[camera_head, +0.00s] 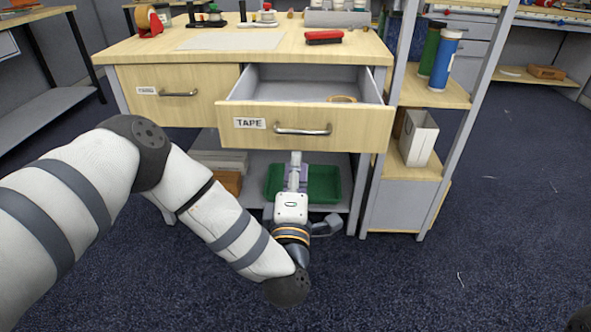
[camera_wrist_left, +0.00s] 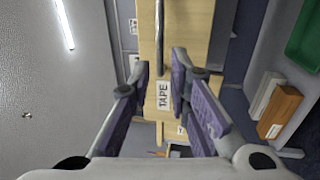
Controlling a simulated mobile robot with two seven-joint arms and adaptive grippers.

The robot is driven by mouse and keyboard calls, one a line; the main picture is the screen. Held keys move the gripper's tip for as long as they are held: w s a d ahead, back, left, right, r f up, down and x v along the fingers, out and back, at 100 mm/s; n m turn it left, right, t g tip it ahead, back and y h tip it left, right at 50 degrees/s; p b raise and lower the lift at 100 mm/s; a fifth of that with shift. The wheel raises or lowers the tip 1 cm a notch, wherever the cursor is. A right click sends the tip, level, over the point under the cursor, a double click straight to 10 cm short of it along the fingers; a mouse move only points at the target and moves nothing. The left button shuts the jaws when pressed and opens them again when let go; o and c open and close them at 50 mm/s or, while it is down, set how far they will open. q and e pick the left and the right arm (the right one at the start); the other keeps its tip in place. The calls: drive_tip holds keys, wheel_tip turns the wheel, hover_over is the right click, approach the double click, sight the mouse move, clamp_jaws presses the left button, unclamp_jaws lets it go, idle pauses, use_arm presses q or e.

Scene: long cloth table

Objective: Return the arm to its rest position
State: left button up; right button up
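My left arm (camera_head: 225,225) reaches in from the left of the head view. Its gripper (camera_head: 295,160) points up, just below the front of the pulled-out TAPE drawer (camera_head: 350,130). In the left wrist view the gripper (camera_wrist_left: 158,75) has its purple-padded fingers spread with nothing between them. The drawer handle (camera_head: 303,130) lies beyond the fingertips and also shows in the wrist view (camera_wrist_left: 159,35); the fingers look apart from it. A tan ring (camera_head: 342,99) lies in the drawer.
A closed drawer (camera_head: 178,93) is on the left. A green tray (camera_head: 325,185) stands on the lower shelf behind the gripper. A shelf unit with a white holder (camera_head: 418,138) and bottles (camera_head: 445,62) is on the right. A red stapler-like object (camera_head: 324,37) lies on the tabletop.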

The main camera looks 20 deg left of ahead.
use_arm(q)
drive_tip(key=shift+s+d+f, duration=0.1)
drive_tip(key=shift+s+d, duration=0.05)
drive_tip(key=shift+s, duration=0.4)
drive_tip(key=s+d+f+m+g+h+p, duration=0.3)
drive_tip(key=s+f+m+g+h, duration=0.15)
drive_tip(key=s+f+m, duration=0.45)
drive_tip(key=s+d+f+m+g+h+p, duration=0.3)
drive_tip(key=s+f+m+g+h, duration=0.25)
drive_tip(key=s, duration=0.55)
drive_tip(key=s+a+m+g+y+p, duration=0.1)
drive_tip(key=s+a+m+g, duration=0.1)
drive_tip(key=s, duration=0.8)
drive_tip(key=s+a+m+g+y+p, duration=0.1)
drive_tip(key=s+a+m+g+y, duration=0.1)
drive_tip(key=s+a+g, duration=0.3)
drive_tip(key=s+a+m+g+y+p, duration=0.1)
drive_tip(key=s+a+g, duration=0.3)
drive_tip(key=s, duration=1)
drive_tip(key=shift+s+r+m+g, duration=0.3)
drive_tip(key=shift+m+g, duration=0.2)
drive_tip(key=shift+m, duration=0.15)
use_arm(e)
drive_tip(key=w+r+t, duration=0.3)
drive_tip(key=w+r, duration=0.5)
drive_tip(key=r, duration=0.1)
drive_tip(key=shift+w+r, duration=0.25)
drive_tip(key=shift+r, duration=0.15)
